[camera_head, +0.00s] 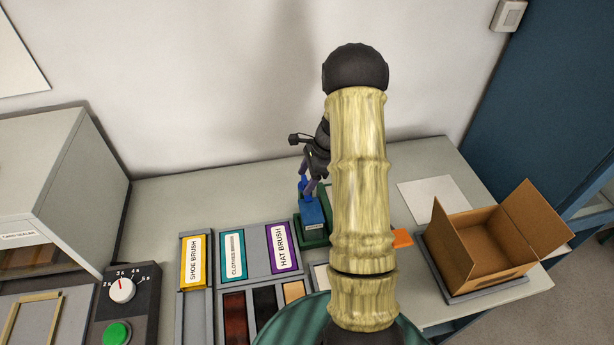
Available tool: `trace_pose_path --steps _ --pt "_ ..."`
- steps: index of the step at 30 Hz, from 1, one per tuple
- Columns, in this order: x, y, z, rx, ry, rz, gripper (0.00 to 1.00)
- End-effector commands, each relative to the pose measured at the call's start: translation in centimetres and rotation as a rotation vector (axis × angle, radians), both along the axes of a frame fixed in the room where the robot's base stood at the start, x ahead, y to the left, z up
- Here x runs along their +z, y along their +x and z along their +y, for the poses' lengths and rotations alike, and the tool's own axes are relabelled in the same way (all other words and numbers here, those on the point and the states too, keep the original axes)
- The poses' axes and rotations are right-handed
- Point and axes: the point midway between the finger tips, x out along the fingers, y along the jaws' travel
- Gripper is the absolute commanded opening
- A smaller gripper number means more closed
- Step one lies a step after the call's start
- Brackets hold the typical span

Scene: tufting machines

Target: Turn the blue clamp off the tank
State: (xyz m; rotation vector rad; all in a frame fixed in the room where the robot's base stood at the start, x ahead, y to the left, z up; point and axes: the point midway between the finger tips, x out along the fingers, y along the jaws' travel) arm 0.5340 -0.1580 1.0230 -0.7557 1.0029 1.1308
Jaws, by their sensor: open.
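The blue clamp (313,215) sits on a small dark green block (314,238), which may be the tank, beyond the middle of the bench. A blue upright part of the clamp rises toward my gripper. My gripper (308,186) points down with its fingers at this upright part. It is open; whether the fingers touch the blue part cannot be told. My arm covers the right side of the clamp and the block, so their full shape is hidden.
An open cardboard box (474,250) stands on the right. Labelled brush trays (224,289) lie left of the block. The wall (220,80) is close behind.

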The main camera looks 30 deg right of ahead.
Motion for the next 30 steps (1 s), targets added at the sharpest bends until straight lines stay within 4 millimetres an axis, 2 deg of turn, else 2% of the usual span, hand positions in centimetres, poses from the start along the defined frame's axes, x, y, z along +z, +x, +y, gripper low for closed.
trace_pose_path --steps 2,9,20,30 --pt "0.01 0.00 -0.02 0.000 0.000 0.000 0.64" --pt "0.04 -0.02 -0.06 -0.001 0.000 0.000 0.19" --pt "0.09 0.03 -0.05 0.033 0.001 0.000 0.19" --pt "0.09 0.16 -0.07 0.212 0.001 0.001 0.19"
